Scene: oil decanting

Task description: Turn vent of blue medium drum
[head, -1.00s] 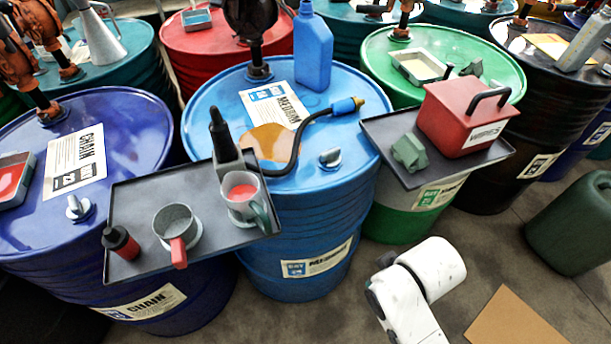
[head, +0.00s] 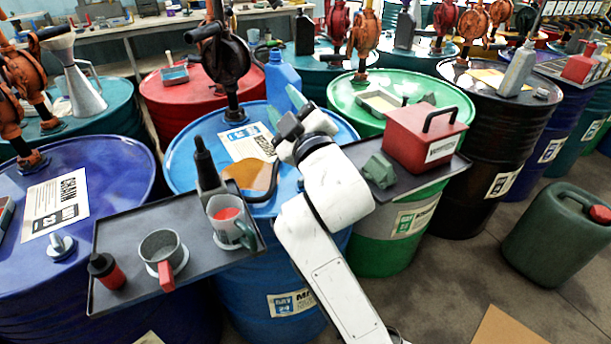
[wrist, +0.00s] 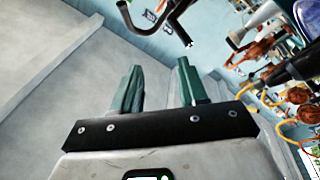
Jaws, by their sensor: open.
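The blue medium drum (head: 185,165) stands in the middle of the head view, with its white label (head: 247,143) and an amber patch (head: 250,175) on the lid. Its vent does not show clearly now; my white arm covers that part of the lid. My gripper (head: 284,108) is above the far part of this lid, in front of the blue jug. In the wrist view its two green fingers (wrist: 158,82) stand apart with nothing between them. That view faces walls and distant pumps, with no vent in it.
A left tray (head: 130,232) with mugs and a dark bottle overhangs the drum's front left. A right tray (head: 405,198) holds a red box (head: 425,140) and a green block. A blue jug (head: 281,80) and a pump (head: 228,65) stand behind. A green canister (head: 555,228) is on the floor.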

